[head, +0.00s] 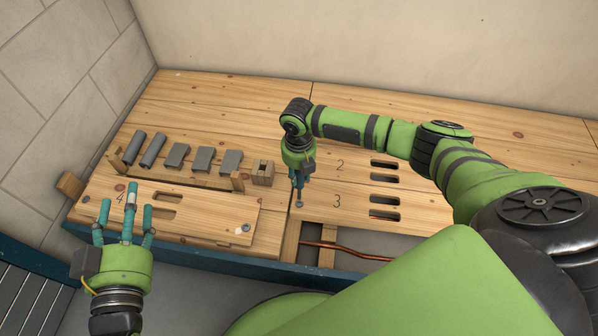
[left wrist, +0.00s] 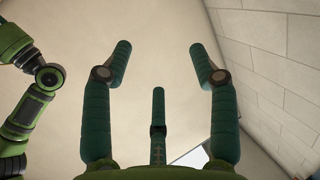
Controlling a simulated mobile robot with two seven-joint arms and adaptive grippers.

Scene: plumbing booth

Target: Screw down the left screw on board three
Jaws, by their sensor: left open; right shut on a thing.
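Board three (head: 355,203) is a wooden board marked "3" with slots at its right. Its left screw (head: 299,204) shows as a small grey round head near the board's left end. My right gripper (head: 299,179) points down just above that screw and is shut on a thin upright tool (head: 299,195). The tool's lower end is at the screw head; whether it touches is too small to tell. The grip itself is mostly hidden. My left gripper (head: 127,206) is open and empty at the lower left, fingers up. Its spread fingers fill the left wrist view (left wrist: 158,75).
Board four (head: 205,214) lies at the left with grey screws at its ends. Behind it, a wooden rack (head: 190,180) holds several grey pieces, and a small wooden block (head: 262,172) stands beside it. A copper pipe (head: 345,248) crosses the open recess in front of board three.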

